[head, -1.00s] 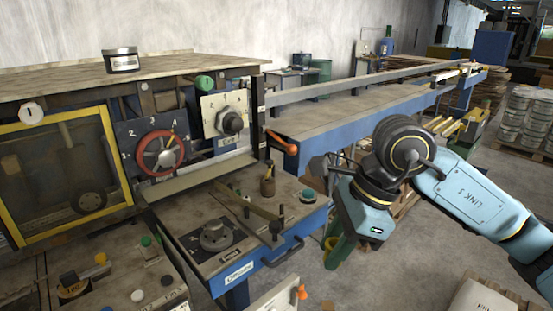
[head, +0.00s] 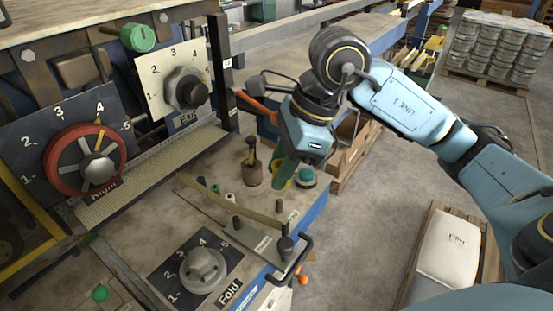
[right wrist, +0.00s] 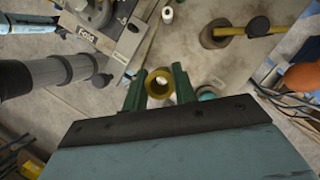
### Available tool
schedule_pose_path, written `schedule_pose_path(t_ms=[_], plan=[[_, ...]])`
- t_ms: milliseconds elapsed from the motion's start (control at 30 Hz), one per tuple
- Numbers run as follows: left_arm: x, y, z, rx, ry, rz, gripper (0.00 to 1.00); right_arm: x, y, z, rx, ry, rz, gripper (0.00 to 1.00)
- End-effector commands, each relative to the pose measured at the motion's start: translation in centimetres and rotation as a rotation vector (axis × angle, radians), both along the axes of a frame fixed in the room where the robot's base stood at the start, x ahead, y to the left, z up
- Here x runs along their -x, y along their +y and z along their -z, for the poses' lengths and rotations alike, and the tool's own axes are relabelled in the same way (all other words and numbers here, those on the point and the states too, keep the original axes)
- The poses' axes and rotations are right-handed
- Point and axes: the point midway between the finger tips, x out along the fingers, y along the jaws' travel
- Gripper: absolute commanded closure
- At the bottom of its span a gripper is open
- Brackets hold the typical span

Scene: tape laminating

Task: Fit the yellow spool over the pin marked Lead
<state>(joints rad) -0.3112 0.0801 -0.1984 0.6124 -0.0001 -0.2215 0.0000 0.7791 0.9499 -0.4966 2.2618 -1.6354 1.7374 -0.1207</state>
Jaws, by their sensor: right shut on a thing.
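The yellow spool (right wrist: 151,83) shows end-on in the right wrist view, between the two green fingers of my right gripper (right wrist: 158,88). The gripper is shut on it, and its round hole faces the camera. In the head view my right gripper (head: 284,176) points down near the right edge of the bench top, and its fingers largely hide the spool. Short dark pins stand on the bench, one (head: 279,207) near the gripper and another (head: 237,222) further left. I cannot read a Lead mark on any pin. My left gripper is not in view.
A long brass-coloured bar (head: 235,205) crosses the bench near the Fold dial (head: 204,266). Small green (head: 215,189) and white (head: 231,199) items lie nearby.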

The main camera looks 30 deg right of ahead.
Motion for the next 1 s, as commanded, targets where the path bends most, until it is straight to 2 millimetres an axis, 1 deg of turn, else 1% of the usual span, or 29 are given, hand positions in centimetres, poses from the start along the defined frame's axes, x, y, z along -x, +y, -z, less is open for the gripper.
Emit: schedule_pose_path(t_ms=[67,167,400,500,667,1000], plan=[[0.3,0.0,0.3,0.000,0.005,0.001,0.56,0.0,0.0,0.5,0.000,0.001,0.000,0.94],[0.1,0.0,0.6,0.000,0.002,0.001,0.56,0.0,0.0,0.9,-0.001,0.000,0.000,0.94],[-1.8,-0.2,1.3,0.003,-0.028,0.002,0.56,0.0,0.0,2.1,-0.001,0.000,-0.001,0.94],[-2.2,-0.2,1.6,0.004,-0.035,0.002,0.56,0.0,0.0,2.7,-0.001,-0.001,-0.001,0.94],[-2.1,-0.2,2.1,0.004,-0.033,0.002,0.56,0.0,0.0,3.4,-0.001,-0.001,-0.001,0.94],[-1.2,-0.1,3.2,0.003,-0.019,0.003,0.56,0.0,0.0,5.2,-0.001,0.000,0.000,0.94]])
